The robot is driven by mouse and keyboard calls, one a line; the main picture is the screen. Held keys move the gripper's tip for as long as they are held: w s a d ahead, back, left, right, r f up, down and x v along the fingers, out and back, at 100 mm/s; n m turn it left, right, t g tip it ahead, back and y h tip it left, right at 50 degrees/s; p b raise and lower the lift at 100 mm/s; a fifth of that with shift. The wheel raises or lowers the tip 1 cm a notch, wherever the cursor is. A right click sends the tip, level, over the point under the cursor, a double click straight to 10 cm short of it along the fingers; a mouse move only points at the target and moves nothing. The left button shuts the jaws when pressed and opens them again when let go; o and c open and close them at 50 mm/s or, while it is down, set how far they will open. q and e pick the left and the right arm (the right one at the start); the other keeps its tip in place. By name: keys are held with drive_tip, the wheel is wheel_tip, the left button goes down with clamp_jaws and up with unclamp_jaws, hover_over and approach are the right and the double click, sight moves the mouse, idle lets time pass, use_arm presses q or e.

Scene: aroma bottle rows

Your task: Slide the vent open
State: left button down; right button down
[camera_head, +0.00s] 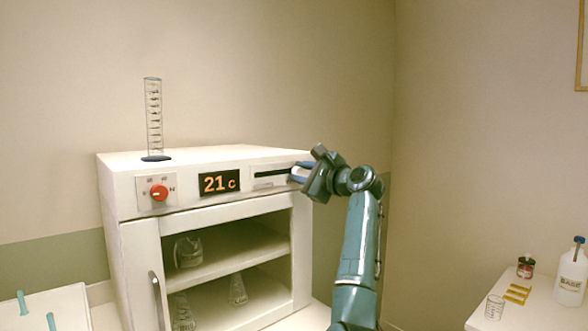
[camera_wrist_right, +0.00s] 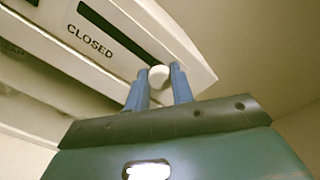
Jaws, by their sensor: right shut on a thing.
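The vent (camera_head: 270,174) is a dark slot in a pale plate at the right end of the white cabinet's front panel. In the right wrist view the vent slot (camera_wrist_right: 112,32) has the word CLOSED beside it. A round white vent knob (camera_wrist_right: 158,77) sits near the slot's end, between my blue fingers. My right gripper (camera_head: 298,173) is at the right end of the vent and shut on this knob, with one finger on each side of it in the right wrist view (camera_wrist_right: 160,90). My left gripper is not in view.
The cabinet (camera_head: 207,215) has a red dial (camera_head: 159,192), a 21c display (camera_head: 219,184) and glassware inside. A graduated cylinder (camera_head: 154,120) stands on top. A side table (camera_head: 480,322) at right holds a BASE bottle (camera_head: 571,280) and small items.

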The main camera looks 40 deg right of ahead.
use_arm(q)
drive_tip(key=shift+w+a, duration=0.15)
use_arm(e)
drive_tip(key=shift+s+d+r, duration=0.1)
drive_tip(key=shift+d, duration=0.1)
drive_tip(key=c, duration=1.2)
unclamp_jaws()
use_arm(q)
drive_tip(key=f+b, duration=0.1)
drive_tip(key=b, duration=0.2)
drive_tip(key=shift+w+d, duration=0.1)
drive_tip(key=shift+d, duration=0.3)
use_arm(e)
drive_tip(key=s, duration=0.8)
drive_tip(key=s+d, duration=0.1)
drive_tip(key=s, duration=0.4)
